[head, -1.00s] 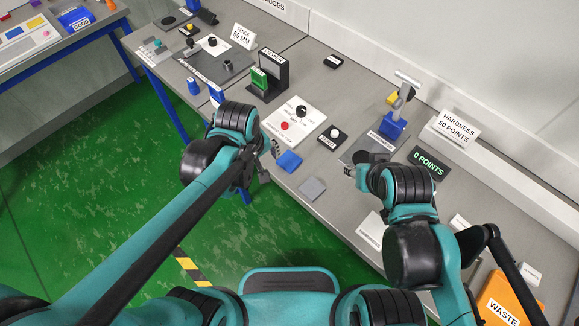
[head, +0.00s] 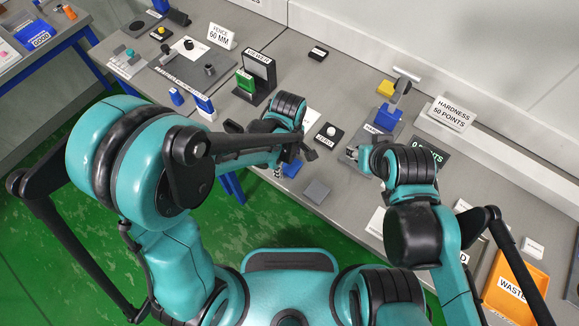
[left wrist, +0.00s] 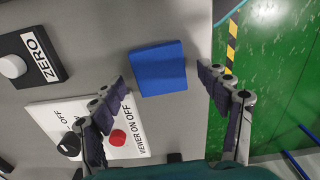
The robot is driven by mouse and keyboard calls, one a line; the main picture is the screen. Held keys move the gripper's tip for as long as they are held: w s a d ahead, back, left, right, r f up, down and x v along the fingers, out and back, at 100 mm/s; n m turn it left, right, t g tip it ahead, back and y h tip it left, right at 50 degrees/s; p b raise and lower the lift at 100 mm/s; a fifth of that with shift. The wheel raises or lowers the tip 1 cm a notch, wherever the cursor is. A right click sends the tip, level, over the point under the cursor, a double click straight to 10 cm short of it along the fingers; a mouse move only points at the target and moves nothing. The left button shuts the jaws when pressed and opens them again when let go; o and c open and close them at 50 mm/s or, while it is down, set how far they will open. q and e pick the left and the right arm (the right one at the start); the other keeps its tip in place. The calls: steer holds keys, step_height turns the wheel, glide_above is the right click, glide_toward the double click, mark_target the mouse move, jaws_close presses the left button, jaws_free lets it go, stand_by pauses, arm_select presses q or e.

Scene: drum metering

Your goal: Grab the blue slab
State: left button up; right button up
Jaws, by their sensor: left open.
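The blue slab (left wrist: 158,68) lies flat on the grey bench near its front edge. In the head view it shows only partly (head: 291,168), with my left gripper (head: 294,158) covering some of it. In the left wrist view my left gripper (left wrist: 163,80) is open, one finger on each side of the slab's near end. Nothing is held between the fingers. I cannot tell how high the fingers are above the bench. My right gripper (head: 358,156) is beside the blue block of the hardness stand, its finger opening unclear.
A grey slab (head: 316,191) lies to the right of the blue one. The ZERO button box (left wrist: 30,57) and the white viewer switch panel (left wrist: 118,135) with a red button lie close by. The bench edge drops to green floor (left wrist: 275,60).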

arm_select(q)
steer(key=shift+f, duration=0.1)
steer(key=c, duration=1.2)
steer(key=shift+c, duration=0.2)
